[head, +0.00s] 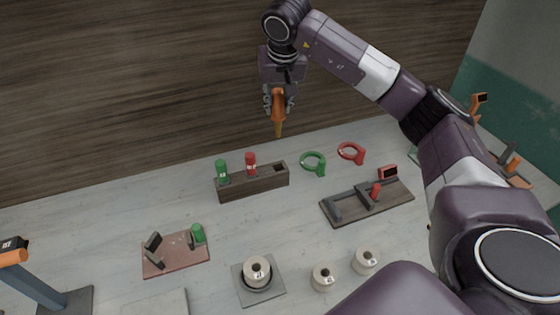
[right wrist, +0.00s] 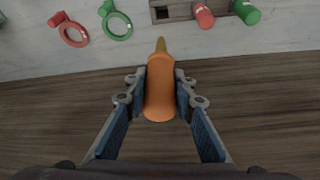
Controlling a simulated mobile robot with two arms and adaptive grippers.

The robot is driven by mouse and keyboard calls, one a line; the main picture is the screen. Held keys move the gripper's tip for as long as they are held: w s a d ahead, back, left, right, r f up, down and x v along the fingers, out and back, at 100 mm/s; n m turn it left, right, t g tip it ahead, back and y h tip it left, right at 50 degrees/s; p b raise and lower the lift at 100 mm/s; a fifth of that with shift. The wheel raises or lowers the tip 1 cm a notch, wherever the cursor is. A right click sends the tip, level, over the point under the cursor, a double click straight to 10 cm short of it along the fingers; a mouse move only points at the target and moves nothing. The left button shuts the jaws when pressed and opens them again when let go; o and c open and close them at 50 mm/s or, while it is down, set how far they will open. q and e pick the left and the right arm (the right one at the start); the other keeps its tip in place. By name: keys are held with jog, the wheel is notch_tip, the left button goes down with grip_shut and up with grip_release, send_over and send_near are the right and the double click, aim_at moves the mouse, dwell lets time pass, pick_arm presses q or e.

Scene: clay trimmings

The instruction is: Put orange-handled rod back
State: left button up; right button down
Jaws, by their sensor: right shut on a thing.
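The orange-handled rod (head: 278,106) is held upright, tip down, in my right gripper (head: 279,97), above the back edge of the table. In the right wrist view the rod's orange handle (right wrist: 160,93) sits between the two fingers (right wrist: 160,97), with its tan tip pointing away. The dark wooden rack (head: 252,183) stands below it on the table. It holds a green-handled piece (head: 222,171) and a red-handled piece (head: 251,164). An empty square hole (head: 280,168) shows at its right end, also in the right wrist view (right wrist: 161,13). My left gripper is not in view.
Green (head: 313,163) and red (head: 351,153) rings lie right of the rack. A dark board with a red-handled part (head: 340,208), a reddish board (head: 160,262) and several pale spools (head: 323,277) stand nearer. A wooden wall (head: 120,80) rises behind.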

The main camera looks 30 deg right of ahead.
aim_at(280, 121)
jog(key=f+p, duration=0.1)
jog(key=f, duration=0.6)
jog(key=shift+s+p, duration=0.2)
jog(key=shift+p, duration=0.15)
jog(key=f+p, duration=0.2)
jog(key=f, duration=0.8)
jog(key=shift+w+f+p, duration=0.2)
jog(key=shift+p, duration=0.1)
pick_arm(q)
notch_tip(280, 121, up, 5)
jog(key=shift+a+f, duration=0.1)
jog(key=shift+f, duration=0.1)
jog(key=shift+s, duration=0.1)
pick_arm(e)
jog(key=shift+f+b, duration=0.4)
jog(key=shift+b, duration=0.1)
jog(key=c, duration=1.6)
grip_release()
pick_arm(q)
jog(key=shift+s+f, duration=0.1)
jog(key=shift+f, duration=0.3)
